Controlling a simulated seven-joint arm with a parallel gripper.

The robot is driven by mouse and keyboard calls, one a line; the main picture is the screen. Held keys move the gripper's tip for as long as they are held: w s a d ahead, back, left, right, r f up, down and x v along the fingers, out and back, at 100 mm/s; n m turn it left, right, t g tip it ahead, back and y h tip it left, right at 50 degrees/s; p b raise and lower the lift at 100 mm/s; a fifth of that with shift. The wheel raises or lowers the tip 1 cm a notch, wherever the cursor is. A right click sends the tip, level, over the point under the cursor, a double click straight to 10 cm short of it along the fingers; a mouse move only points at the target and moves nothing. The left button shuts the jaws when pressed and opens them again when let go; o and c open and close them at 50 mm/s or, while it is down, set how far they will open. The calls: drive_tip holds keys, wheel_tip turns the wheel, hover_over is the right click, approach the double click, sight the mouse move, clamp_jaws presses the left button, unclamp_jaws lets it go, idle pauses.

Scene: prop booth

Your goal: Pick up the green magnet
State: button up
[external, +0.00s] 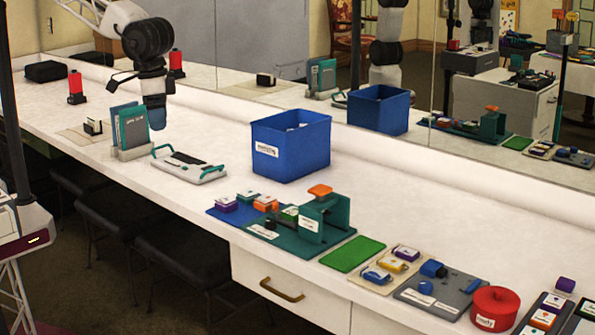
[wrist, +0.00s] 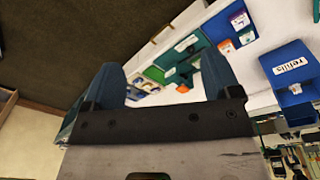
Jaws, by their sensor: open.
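Purple and orange magnets (external: 266,202) sit on the same mat. My gripper (external: 154,128) hangs high over the counter by the upright folders, far to the left of the magnets. In the wrist view its two blue fingers (wrist: 160,62) are spread apart with nothing between them.
A tall blue bin (external: 290,146) stands behind the mat. A folder holder (external: 130,140) and a pale tray with teal handles (external: 188,167) are near my gripper. A mirror lines the back.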

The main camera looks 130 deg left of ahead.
drive_tip(key=w+a+f+n, duration=0.2)
drive_tip(key=w+a+f, duration=0.25)
drive_tip(key=a, duration=0.35)
drive_tip(key=w+a+f+n, duration=0.2)
drive_tip(key=w+a+f, duration=0.25)
drive_tip(key=a, duration=0.45)
drive_tip(key=n+g, duration=0.1)
drive_tip(key=n, duration=0.2)
hover_over(293, 211)
wheel_tip(293, 211, down, 13)
drive_tip(key=shift+s+a+f, duration=0.1)
drive_tip(key=shift+a, duration=0.05)
drive_tip(key=shift+f, duration=1.25)
drive_tip(key=shift+f, duration=2.65)
